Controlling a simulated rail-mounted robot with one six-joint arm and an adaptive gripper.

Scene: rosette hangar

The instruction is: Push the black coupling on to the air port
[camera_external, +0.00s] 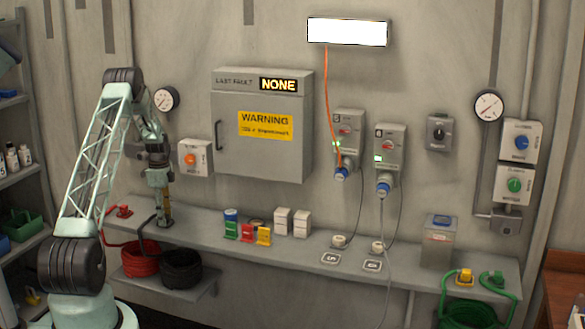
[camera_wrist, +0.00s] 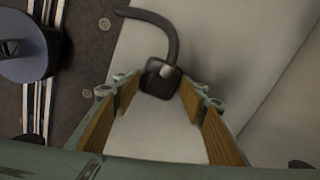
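The black coupling (camera_wrist: 158,84) sits between my fingertips in the wrist view. Its black hose (camera_wrist: 170,30) curves up and to the left from it. My gripper (camera_wrist: 160,88) has one tan-padded finger on each side of it; I cannot tell whether both pads press on it. In the external view my gripper (camera_external: 165,222) points down at the left end of the grey shelf, and the coupling is too small to make out there. The black hose (camera_external: 146,230) runs over the shelf edge near it. I cannot identify the air port; my arm hides part of the wall.
A red coupling (camera_external: 123,211) lies left of my gripper. Red (camera_external: 145,260) and black (camera_external: 181,270) hose coils sit below on a lower ledge. Coloured cans and blocks (camera_external: 247,232) stand to the right. A gauge (camera_external: 165,99) and an orange-button box (camera_external: 195,158) are on the wall.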

